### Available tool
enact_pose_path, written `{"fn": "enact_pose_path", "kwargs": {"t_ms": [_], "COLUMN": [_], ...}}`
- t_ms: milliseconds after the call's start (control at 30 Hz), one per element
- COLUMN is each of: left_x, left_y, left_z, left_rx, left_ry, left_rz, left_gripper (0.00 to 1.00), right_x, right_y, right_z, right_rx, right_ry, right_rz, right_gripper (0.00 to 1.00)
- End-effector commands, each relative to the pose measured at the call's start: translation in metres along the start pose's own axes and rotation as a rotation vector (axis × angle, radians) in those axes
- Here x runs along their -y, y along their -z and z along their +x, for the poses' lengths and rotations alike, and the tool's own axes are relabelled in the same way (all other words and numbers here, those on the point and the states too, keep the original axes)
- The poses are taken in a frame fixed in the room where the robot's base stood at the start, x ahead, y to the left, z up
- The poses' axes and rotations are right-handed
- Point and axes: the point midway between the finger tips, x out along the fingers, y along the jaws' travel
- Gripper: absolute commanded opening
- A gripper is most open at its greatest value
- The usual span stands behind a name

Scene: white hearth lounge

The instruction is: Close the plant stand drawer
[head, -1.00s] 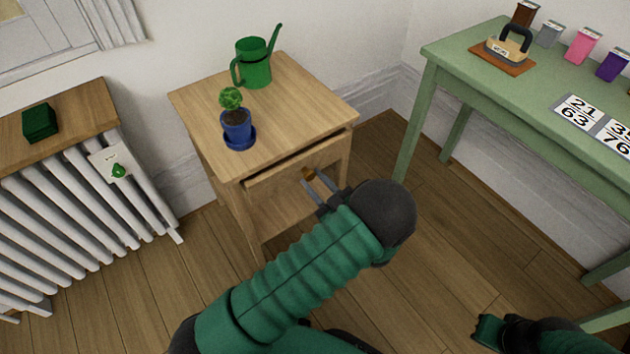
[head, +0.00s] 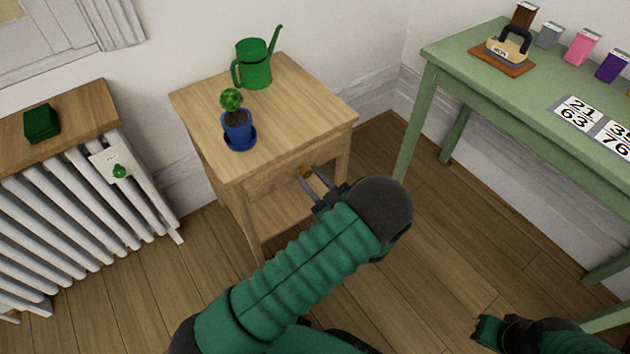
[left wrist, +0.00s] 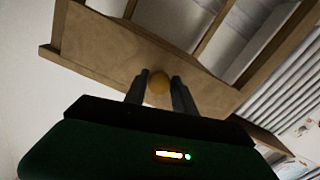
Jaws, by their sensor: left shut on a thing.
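The wooden plant stand (head: 285,98) stands against the wall in the head view. Its drawer front (head: 265,180) sits under the top, with no open gap visible above it. The round, brass-coloured knob (head: 306,171) is between the fingers of my left gripper (head: 313,176). The left wrist view shows the fingers on both sides of the knob (left wrist: 159,85), against the drawer front (left wrist: 120,50). My left gripper is shut on the knob. My right gripper (head: 488,329) is low at the right, away from the stand; its fingers are not clear.
A blue potted plant (head: 238,128) and a green watering can (head: 254,65) stand on top. A white radiator (head: 75,210) is at left; a green table (head: 500,90) is at right. Open wooden floor (head: 425,235) lies between stand and table.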

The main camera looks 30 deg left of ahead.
Motion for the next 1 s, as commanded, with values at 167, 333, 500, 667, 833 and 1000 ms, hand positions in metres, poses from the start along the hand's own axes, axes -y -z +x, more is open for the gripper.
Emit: {"fn": "enact_pose_path", "kwargs": {"t_ms": [167, 333, 500, 667, 833, 1000], "left_x": [-0.001, -0.001, -0.001, -0.001, 0.000, -0.001], "left_y": [0.002, 0.001, 0.002, 0.001, 0.001, 0.001], "left_z": [0.025, 0.027, 0.027, 0.026, 0.025, 0.029], "left_rx": [-0.002, -0.003, -0.003, -0.002, -0.001, -0.001], "left_ry": [-0.001, -0.002, -0.002, -0.001, -0.001, -0.001], "left_rz": [-0.001, -0.002, -0.002, -0.001, -0.001, 0.000], "left_gripper": [0.00, 0.00, 0.43, 0.53, 0.53, 0.53], "right_x": [0.000, 0.000, 0.000, 0.000, 0.000, 0.000], "right_y": [0.001, 0.001, 0.001, 0.001, 0.001, 0.001], "right_z": [-0.006, -0.005, -0.005, -0.005, -0.005, -0.005], "right_rx": [0.000, 0.000, 0.000, 0.000, 0.000, 0.000], "right_ry": [0.000, 0.000, 0.000, 0.000, 0.000, 0.000], "right_rz": [0.000, 0.000, 0.000, 0.000, 0.000, 0.000], "right_gripper": [0.00, 0.00, 0.00, 0.00, 0.00, 0.00]}}
